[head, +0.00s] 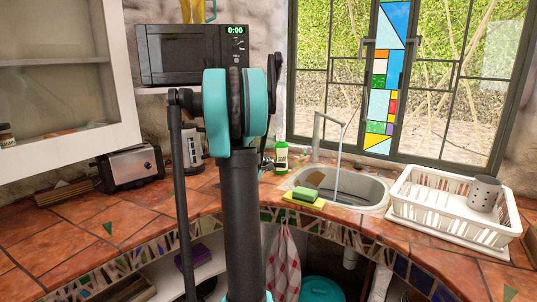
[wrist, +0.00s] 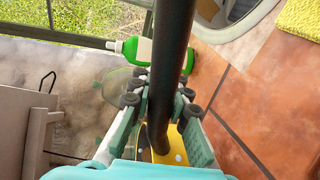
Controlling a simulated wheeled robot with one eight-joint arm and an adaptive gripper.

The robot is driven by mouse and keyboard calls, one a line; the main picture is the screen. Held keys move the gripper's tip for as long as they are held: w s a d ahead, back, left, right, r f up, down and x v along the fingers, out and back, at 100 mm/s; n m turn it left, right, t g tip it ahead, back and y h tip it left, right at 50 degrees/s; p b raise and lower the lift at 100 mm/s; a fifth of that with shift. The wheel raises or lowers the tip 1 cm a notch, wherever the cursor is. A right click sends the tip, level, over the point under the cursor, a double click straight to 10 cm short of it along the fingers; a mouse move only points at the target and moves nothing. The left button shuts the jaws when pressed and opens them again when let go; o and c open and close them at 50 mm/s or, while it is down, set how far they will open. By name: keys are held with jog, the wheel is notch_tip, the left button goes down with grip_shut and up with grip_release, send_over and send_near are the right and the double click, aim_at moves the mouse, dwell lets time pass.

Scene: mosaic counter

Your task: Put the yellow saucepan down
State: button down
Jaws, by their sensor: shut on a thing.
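In the wrist view, my gripper (wrist: 161,93) is shut on the long black handle (wrist: 175,35) of the yellow saucepan. A small patch of yellow (wrist: 178,155) shows between the finger bases. The saucepan's body is mostly out of sight, so I cannot tell its tilt or whether it touches anything. The red tiled counter (wrist: 240,105) shows below and to the right of the handle. In the head view, my own arm stands in the middle and hides my gripper and the saucepan.
A green-and-white bottle (head: 281,158) stands by the sink (head: 368,192), with a green-and-yellow sponge (head: 305,196) at its near rim. A white dish rack (head: 440,208) is on the right. A toaster (head: 132,168) is on the left. Counter in front of the toaster (head: 70,235) is mostly clear.

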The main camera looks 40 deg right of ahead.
jog(key=shift+f, duration=2.55)
jog(key=c, duration=1.5)
grip_release()
jog(key=shift+o, duration=0.2)
jog(key=v, duration=1.2)
jog(key=s+a+f+m+g+y, duration=0.1)
jog(key=s+a+f+y, duration=0.3)
jog(key=a, duration=0.6)
jog(key=s+a+f+m+g+y, duration=0.1)
jog(key=s+a+f+m+y, duration=0.2)
jog(key=s+a+f+y, duration=0.2)
jog(key=s+a+f+m+g+y, duration=0.1)
jog(key=s+a+f+y, duration=0.4)
jog(key=a, duration=1.2)
jog(key=s+f+m, duration=0.1)
jog(key=s+f, duration=0.2)
jog(key=s, duration=0.3)
